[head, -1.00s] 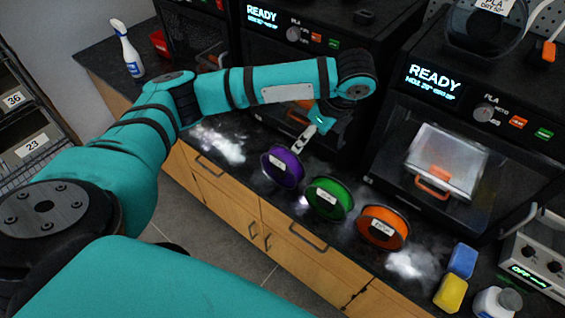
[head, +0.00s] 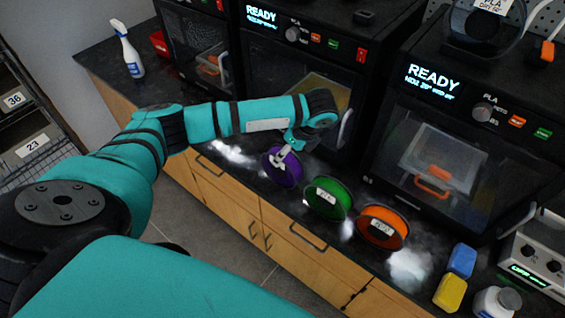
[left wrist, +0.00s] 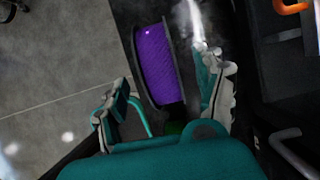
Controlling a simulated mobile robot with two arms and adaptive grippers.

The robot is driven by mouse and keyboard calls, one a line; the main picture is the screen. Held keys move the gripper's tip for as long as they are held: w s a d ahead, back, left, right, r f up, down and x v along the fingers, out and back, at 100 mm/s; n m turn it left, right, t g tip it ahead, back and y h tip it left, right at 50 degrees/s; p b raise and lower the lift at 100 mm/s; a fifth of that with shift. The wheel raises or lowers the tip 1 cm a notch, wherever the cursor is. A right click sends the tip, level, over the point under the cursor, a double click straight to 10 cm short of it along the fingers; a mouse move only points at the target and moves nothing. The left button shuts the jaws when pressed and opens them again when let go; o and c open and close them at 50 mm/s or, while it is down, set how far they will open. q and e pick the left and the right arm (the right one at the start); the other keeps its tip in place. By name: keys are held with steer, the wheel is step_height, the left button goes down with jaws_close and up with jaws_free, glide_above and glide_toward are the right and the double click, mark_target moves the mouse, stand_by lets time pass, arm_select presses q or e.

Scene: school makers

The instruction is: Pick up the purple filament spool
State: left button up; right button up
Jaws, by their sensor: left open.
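The purple filament spool (head: 284,168) stands on edge on the black countertop, left of the green spool. In the left wrist view the purple spool (left wrist: 158,62) shows from above, purple winding between black flanges. My left gripper (head: 281,157) is at the spool's upper part in the head view and hides some of it. In the left wrist view my left gripper (left wrist: 165,98) is open, with one finger on each side of the spool's near end. I cannot tell whether either finger touches it. My right gripper is not in view.
A green spool (head: 327,205) and an orange spool (head: 386,233) stand close by to the right. Black printers (head: 290,70) line the back of the counter. A yellow block (head: 450,294), a blue block (head: 462,260) and a spray bottle (head: 128,52) stand farther off.

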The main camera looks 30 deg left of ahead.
mark_target(282, 167)
arm_select(q)
steer(key=shift+p+x, duration=0.35)
steer(key=shift+x, duration=1.6)
steer(key=shift+a+r, duration=0.1)
steer(key=shift+a, duration=0.05)
jaws_close()
